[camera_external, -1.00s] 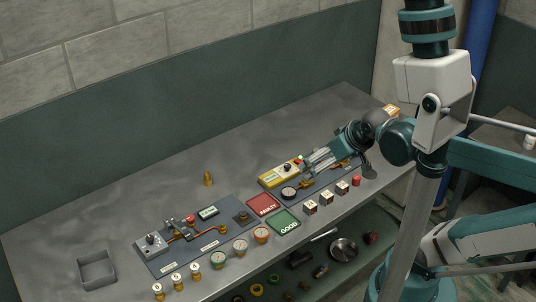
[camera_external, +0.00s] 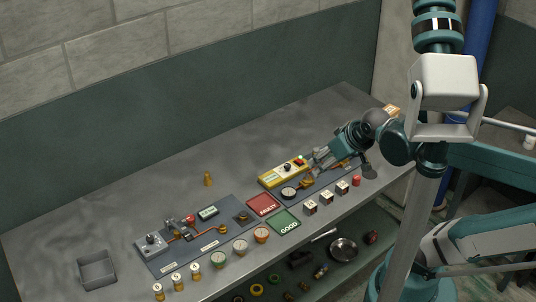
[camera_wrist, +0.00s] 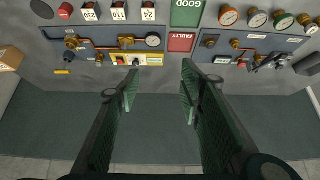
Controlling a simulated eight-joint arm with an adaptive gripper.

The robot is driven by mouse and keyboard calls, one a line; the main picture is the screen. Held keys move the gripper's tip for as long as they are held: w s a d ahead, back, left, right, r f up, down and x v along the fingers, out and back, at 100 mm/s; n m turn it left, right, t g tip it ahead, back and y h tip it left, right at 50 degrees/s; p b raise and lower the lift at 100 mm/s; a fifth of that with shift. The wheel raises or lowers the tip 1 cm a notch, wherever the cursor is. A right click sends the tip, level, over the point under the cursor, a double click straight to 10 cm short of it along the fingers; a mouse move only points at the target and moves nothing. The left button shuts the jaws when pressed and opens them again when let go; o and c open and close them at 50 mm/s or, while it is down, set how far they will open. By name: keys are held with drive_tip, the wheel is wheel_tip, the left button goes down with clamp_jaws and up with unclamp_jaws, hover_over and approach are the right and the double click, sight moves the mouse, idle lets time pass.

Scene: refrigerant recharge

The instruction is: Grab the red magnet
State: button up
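The red magnet (camera_external: 356,181) appears as a small red cylinder standing at the table's front right, at the right end of a row of numbered blocks. In the wrist view it shows as a red disc (camera_wrist: 65,11) near the top left edge. My gripper (camera_external: 319,158) is above the right-hand board, behind and to the left of the magnet in the outside view. In the wrist view my gripper (camera_wrist: 159,79) has its two green fingers wide apart with nothing between them. It is well apart from the magnet.
Numbered blocks (camera_external: 326,196) stand beside the magnet. A yellow tester (camera_external: 281,173) and a gauge (camera_external: 289,193) sit by the right board. Red FAULTY (camera_external: 263,204) and green GOOD (camera_external: 286,223) pads lie mid-table. The table's back is mostly clear.

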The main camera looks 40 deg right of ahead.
idle(0.3)
drive_tip(key=n+g+p, duration=0.3)
drive_tip(key=n+g, duration=0.4)
drive_tip(key=n, duration=1)
hover_over(358, 177)
drive_tip(key=a, duration=0.1)
drive_tip(key=f, duration=1.8)
drive_tip(key=shift+w+f, duration=0.3)
drive_tip(key=shift+s+d+f+n, duration=0.2)
drive_tip(key=shift+d+f+n, duration=0.3)
drive_tip(key=shift+f, duration=0.15)
drive_tip(key=shift+f, duration=1.3)
